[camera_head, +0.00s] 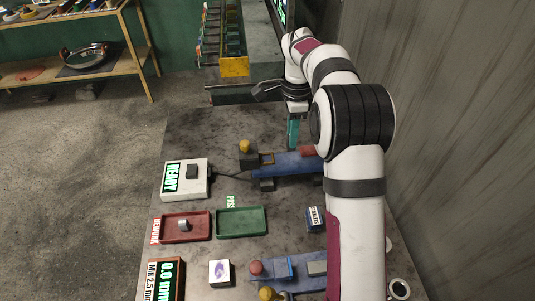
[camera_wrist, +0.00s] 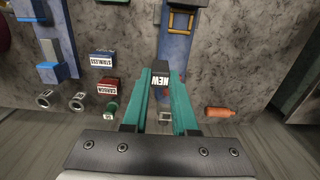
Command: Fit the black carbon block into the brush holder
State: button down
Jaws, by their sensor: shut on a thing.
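My gripper (camera_head: 293,132) hangs at the back of the workbench, just behind the blue motor body (camera_head: 285,164). In the wrist view its teal fingers (camera_wrist: 162,78) are closed on the black carbon block (camera_wrist: 161,69), which carries a white NEW label. The block is hidden in the head view. The brush holder (camera_head: 267,158) appears to be the brass-framed slot on the motor's left part. It also shows in the wrist view (camera_wrist: 182,20), beyond the fingertips and slightly right. The block is apart from that frame.
A white READY box (camera_head: 186,179) stands left of the motor. A red tray (camera_head: 176,239) holds a small block; a green tray (camera_head: 241,222) looks empty. A lower blue fixture (camera_head: 285,270) stands in front. STAINLESS (camera_wrist: 102,60) and CARBON (camera_wrist: 107,86) boxes lie left in the wrist view.

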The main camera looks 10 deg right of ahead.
jog(key=w+a+f, duration=0.1)
jog(key=a, duration=0.1)
jog(key=w+a+f, duration=0.2)
jog(key=a, duration=0.1)
jog(key=shift+a+f, duration=0.3)
jog(key=shift+f, duration=0.1)
jog(key=shift+a+f, duration=0.2)
jog(key=shift+f, duration=1.95)
jog(key=shift+f, duration=0.1)
jog(key=c, duration=0.7)
grip_release()
